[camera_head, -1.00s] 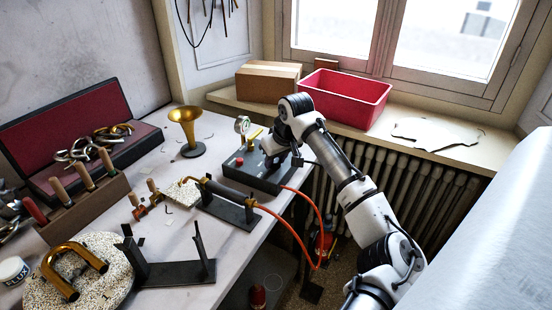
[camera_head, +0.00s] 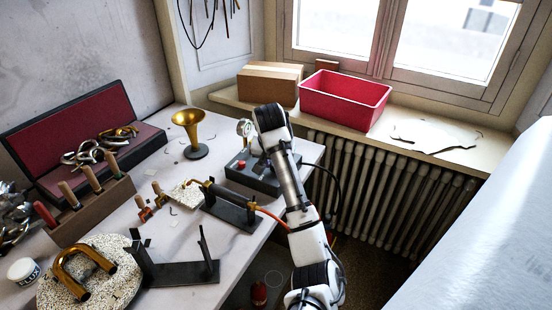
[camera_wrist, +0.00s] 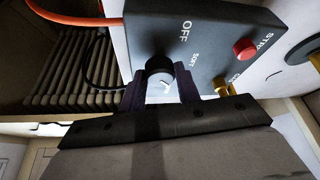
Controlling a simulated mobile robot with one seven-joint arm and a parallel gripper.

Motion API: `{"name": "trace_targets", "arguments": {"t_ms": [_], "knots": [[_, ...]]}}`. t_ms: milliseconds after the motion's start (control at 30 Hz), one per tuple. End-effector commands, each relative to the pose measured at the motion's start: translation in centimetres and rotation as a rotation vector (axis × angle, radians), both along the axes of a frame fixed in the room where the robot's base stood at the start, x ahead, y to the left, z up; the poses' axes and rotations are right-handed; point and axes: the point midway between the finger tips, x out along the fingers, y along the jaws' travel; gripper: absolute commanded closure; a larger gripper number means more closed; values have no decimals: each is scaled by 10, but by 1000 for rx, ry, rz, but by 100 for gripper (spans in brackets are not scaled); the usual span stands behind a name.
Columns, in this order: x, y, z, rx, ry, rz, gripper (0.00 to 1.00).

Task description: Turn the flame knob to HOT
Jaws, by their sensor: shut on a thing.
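In the wrist view my gripper (camera_wrist: 160,88) has its two dark fingers on either side of the round black flame knob (camera_wrist: 159,66) and is shut on it. The knob has a white mark on its face. The labels OFF and SOFT show beside it on the dark control box (camera_wrist: 215,22); I see no HOT label, and that part may be hidden by the fingers. In the head view the control box (camera_head: 238,174) stands at the bench's far right corner, with my arm over it hiding the knob and fingertips.
A red button (camera_wrist: 244,49) and brass fittings sit near the knob. A torch on a stand (camera_head: 232,212) has an orange hose (camera_head: 268,214) running past my arm. A brass horn bell (camera_head: 188,127) stands left of the box. The sill holds a red bin (camera_head: 345,100).

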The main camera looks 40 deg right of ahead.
Motion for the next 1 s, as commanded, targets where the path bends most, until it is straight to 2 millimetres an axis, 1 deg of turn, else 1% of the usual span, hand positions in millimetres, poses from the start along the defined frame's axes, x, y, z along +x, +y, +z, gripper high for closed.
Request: {"name": "trace_targets", "arguments": {"t_ms": [200, 400, 633, 1000], "knots": [[2, 2, 2, 1, 0, -146, 90], [1, 1, 1, 0, 1, -235, 90], [1, 0, 1, -1, 0, -279, 90], [1, 0, 1, -3, -1, -287, 90]]}}
